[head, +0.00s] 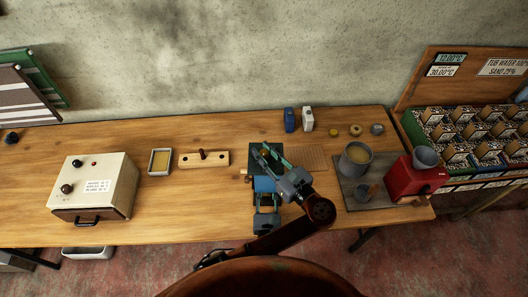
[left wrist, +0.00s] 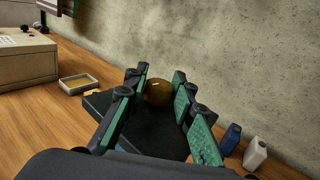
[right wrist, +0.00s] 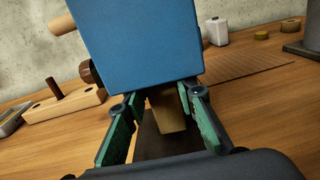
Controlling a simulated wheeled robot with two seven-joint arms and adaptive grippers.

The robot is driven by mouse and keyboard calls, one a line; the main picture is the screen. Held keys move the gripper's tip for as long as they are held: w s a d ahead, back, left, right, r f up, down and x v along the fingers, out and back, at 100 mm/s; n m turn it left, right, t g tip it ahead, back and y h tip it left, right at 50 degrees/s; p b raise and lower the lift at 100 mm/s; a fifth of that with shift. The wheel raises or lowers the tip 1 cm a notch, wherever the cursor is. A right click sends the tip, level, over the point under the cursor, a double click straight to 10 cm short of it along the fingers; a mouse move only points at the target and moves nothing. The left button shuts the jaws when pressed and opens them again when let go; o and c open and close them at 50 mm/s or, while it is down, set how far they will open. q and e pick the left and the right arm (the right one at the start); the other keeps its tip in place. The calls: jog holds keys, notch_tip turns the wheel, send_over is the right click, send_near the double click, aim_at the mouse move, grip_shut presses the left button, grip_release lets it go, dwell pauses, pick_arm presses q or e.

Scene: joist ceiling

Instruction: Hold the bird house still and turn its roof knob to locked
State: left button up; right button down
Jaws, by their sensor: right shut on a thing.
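The bird house has a blue body (right wrist: 140,45) and a dark, flat-looking roof (left wrist: 150,140). A round brown roof knob (left wrist: 158,93) sits on the roof. My left gripper (left wrist: 160,78) is over the roof with its fingers open, one on each side of the knob; contact is not clear. My right gripper (right wrist: 157,103) is in front and low, shut on a tan wooden post (right wrist: 168,115) below the blue body. In the head view the blue body (head: 263,184) is partly hidden by both grippers. No locked mark is readable.
Left of the bird house are a wooden block with a peg (head: 204,159), a small tray (head: 160,161) and a cream box (head: 97,185). To the right are a tan mat (head: 306,157), a grey pot (head: 355,160) and a red machine (head: 410,182). Two small bottles (head: 290,119) stand behind.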

aim_at(264, 152)
pick_arm(q)
jog(key=o, duration=0.4)
notch_tip(264, 152, up, 10)
dwell(0.6)
